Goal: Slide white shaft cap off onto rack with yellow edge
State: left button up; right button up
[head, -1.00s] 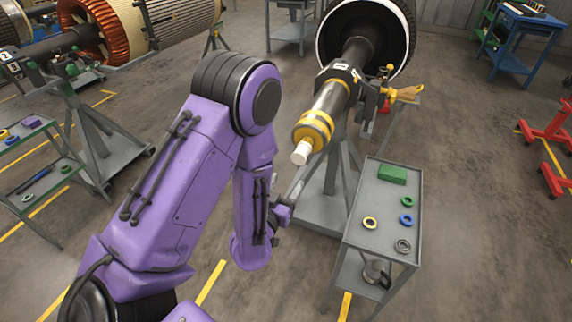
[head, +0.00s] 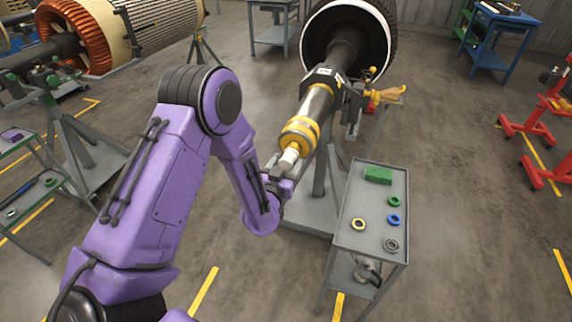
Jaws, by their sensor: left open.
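The white shaft cap (head: 289,157) sits on the near end of the dark shaft, just in front of a yellow ring (head: 298,136). My left gripper (head: 284,168) is open at the cap, with its fingers close to the cap's lower end. I cannot tell whether they touch it. A grey two-level rack (head: 343,233) stands to the right of the gripper, below the shaft. I see no clear yellow edge on it. My right gripper is not in view.
The grey rotor stand (head: 312,212) rises behind the gripper. Another rack (head: 30,150) stands at the left.

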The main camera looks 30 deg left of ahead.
pick_arm(q)
jog(key=c, duration=0.8)
jog(key=shift+r, duration=0.1)
jog(key=shift+b+v, duration=0.55)
jog(key=shift+v, duration=3.5)
